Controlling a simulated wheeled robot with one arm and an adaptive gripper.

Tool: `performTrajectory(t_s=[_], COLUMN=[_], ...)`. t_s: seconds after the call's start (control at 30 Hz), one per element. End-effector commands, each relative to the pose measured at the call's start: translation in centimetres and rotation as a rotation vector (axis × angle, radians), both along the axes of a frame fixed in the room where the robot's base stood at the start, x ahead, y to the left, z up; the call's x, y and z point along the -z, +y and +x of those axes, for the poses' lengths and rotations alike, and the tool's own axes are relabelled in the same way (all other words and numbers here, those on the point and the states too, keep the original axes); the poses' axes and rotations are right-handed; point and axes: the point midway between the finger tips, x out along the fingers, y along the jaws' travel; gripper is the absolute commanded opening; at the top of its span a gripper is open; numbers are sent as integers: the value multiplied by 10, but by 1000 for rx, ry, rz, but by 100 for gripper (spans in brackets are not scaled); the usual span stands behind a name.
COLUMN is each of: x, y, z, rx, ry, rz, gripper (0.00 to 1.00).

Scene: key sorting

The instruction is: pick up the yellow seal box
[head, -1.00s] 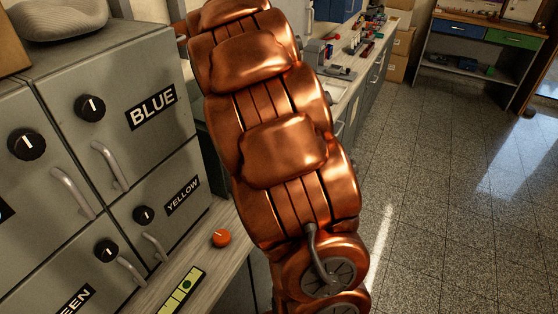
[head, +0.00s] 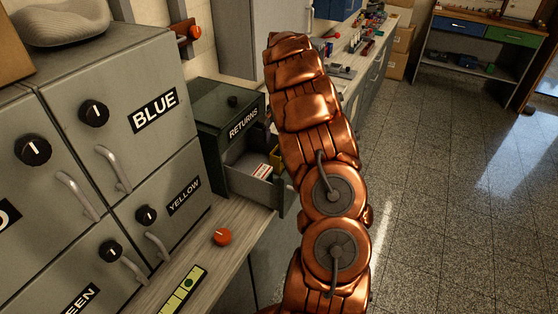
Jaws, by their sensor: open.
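An open drawer (head: 240,180) juts from the dark green cabinet marked RETURNS, left of my copper arm. A small yellow thing (head: 276,158) shows inside it at the drawer's right side, partly hidden by my arm. It may be the yellow seal box, but too little of it shows to tell. A small white and red box (head: 262,171) lies in the drawer beside it. My gripper is not in view; my arm rises through the middle of the picture, and its far end is out of sight.
Grey lockers marked BLUE (head: 150,112) and YELLOW (head: 182,196) fill the left. A wooden counter (head: 215,262) below holds an orange knob (head: 221,237) and a yellow-green strip (head: 183,291). The open drawer's front edge lies close to my arm. The tiled floor at right is clear.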

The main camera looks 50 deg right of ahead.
Motion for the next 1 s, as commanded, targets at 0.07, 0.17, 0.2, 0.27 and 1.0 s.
performTrajectory(t_s=[0.07,0.17,0.2,0.27,1.0], x=[7,15,18,22,67], y=[1,3,3,4,9], z=[-1,-3,-4,-5,-9], rx=[1,1,0,1,0], ry=[1,4,5,5,2], rz=[1,3,3,3,2], gripper=[70,70,70,70,62])
